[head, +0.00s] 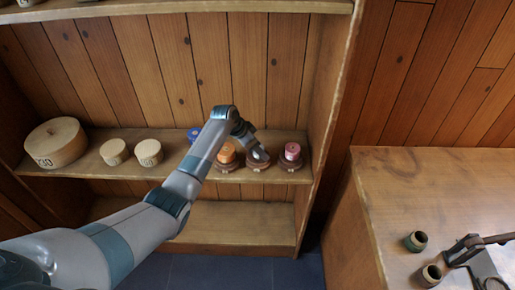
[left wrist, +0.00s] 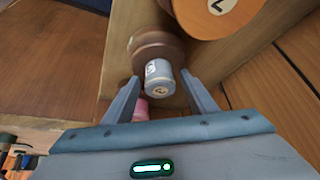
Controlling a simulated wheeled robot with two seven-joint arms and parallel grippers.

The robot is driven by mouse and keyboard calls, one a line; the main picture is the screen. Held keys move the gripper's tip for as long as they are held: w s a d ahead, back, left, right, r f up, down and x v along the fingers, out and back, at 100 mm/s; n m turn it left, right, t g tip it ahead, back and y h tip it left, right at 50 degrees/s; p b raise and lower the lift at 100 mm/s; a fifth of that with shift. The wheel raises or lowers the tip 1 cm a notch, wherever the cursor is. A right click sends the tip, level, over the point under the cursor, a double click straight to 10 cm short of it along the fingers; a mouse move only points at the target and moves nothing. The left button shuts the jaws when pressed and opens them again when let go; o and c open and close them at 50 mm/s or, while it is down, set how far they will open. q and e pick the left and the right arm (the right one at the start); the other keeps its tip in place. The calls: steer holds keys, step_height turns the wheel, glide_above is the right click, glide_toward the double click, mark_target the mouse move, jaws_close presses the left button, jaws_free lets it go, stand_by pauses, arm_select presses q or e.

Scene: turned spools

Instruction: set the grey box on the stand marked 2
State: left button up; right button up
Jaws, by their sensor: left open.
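The grey box (left wrist: 158,78) is a small cylinder with a pale label, in the left wrist view. It is between the two fingers of my left gripper (left wrist: 161,95), which is open. A brown turned stand (left wrist: 150,45) shows right behind the box; I cannot tell how firmly the box rests on it. In the head view my left gripper (head: 258,154) is over the shelf, between the orange box (head: 227,152) and the pink box (head: 292,151); it largely hides the grey box. The stands' marks are too small to read. My right gripper is not in view.
A blue box (head: 194,134) is left on the same shelf (head: 130,168), with several pale round boxes (head: 56,142) farther left. A workbench (head: 440,185) with small pots stands at right.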

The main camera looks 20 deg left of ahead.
arm_select(q)
steer(key=shift+r, duration=0.1)
steer(key=shift+r, duration=0.15)
steer(key=b+v, duration=0.2)
steer(key=v, duration=1)
stand_by(0.5)
